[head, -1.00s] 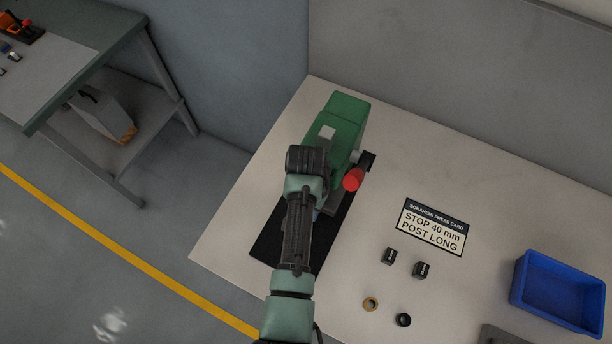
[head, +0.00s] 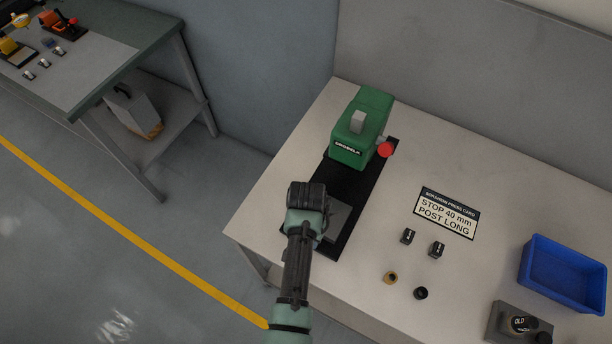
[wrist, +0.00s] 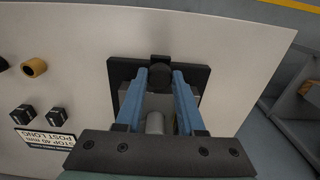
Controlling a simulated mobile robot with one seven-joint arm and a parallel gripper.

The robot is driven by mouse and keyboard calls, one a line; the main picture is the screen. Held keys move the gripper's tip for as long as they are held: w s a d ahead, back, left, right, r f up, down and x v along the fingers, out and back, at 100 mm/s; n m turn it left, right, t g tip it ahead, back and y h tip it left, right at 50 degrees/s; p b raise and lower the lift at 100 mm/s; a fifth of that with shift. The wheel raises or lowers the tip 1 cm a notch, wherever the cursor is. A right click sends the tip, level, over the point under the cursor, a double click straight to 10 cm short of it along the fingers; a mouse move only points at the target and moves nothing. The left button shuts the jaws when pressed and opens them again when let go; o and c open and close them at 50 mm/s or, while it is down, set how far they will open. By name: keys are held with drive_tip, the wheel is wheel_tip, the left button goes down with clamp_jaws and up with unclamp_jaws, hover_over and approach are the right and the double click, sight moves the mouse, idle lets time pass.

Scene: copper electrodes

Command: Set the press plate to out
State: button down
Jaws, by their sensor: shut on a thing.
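The green press (head: 362,130) stands at the back of its black base (head: 362,190) on the pale table. The grey press plate (head: 340,222) lies on the front part of the base, away from the green body. My gripper (head: 318,225) is over the plate's left side in the head view, and my wrist hides its fingertips there. In the wrist view, the blue fingers of my gripper (wrist: 159,90) are closed around a dark round knob (wrist: 160,76) at the front end of the plate. The grey plate also shows between the fingers in the wrist view (wrist: 156,104).
A press card (head: 447,212), two small black blocks (head: 408,236), a brass ring (head: 390,278) and a black ring (head: 421,293) lie right of the base. A blue bin (head: 563,273) stands further right. The table's left edge is close to the base.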

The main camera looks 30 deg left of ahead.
drive_tip(key=shift+s+f, duration=0.1)
drive_tip(key=shift+s, duration=0.1)
drive_tip(key=c, duration=0.5)
unclamp_jaws()
drive_tip(key=shift+w, duration=0.1)
wheel_tip(320, 180, up, 13)
drive_tip(key=shift+r+b, duration=0.1)
drive_tip(key=shift+b, duration=0.7)
